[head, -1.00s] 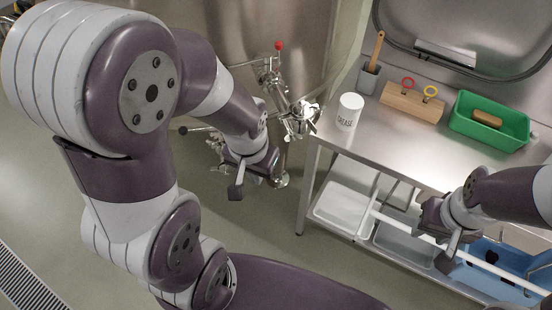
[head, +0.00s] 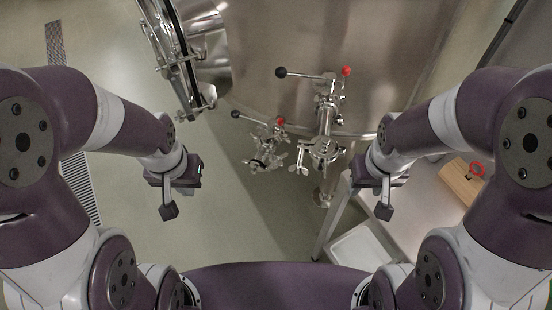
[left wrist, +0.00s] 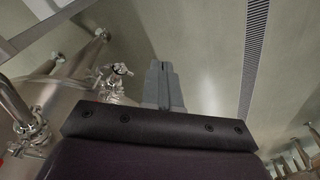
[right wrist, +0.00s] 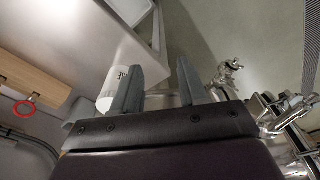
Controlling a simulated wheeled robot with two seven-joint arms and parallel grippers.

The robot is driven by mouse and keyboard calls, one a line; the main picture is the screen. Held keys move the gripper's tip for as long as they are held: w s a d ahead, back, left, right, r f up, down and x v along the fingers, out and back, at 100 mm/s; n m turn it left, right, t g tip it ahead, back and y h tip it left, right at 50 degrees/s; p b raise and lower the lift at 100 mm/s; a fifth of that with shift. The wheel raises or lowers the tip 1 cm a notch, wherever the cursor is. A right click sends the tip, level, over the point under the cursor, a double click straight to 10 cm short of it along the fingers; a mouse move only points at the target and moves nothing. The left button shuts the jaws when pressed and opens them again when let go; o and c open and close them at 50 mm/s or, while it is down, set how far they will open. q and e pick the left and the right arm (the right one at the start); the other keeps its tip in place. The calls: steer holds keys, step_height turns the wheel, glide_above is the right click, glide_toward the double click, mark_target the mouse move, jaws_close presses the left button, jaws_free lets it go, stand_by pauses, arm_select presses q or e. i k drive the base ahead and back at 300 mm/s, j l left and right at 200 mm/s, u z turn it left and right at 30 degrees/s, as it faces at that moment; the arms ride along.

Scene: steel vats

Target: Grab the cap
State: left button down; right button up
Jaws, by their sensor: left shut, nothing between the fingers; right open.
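Two steel valve assemblies hang at the front of the vat. The right one (head: 324,140) has a round clamped end, perhaps the cap, and a red-knobbed handle. The left one (head: 266,155) has wing-nut clamps and another red knob. I cannot tell for sure which piece is the cap. My left gripper (head: 168,211) is shut and empty, left of both valves over bare floor; its closed fingers show in the left wrist view (left wrist: 164,68). My right gripper (head: 384,212) is open and empty, right of the valves by the bench corner; its spread fingers show in the right wrist view (right wrist: 157,75).
The steel vat (head: 330,50) fills the back. The steel bench (head: 405,205) stands at right with a wooden block (head: 462,187) carrying a red ring. A white container (right wrist: 108,92) stands on the bench behind my right fingers.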

mark_target(256, 166)
steer(key=k+z, duration=0.2)
steer(key=z, duration=0.15)
steer(key=k+l+z, duration=0.1)
steer(key=k+z, duration=0.25)
steer(key=k+l+z, duration=0.1)
steer(key=z, duration=0.2)
steer(key=j+z, duration=0.2)
steer(key=j, duration=0.25)
steer(key=k+j+z, duration=0.1)
steer(key=j+z, duration=0.15)
steer(key=j, duration=0.15)
steer(key=k+j+z, duration=0.2)
steer(key=j, duration=0.25)
steer(key=j+z, duration=0.2)
steer(key=j, duration=0.2)
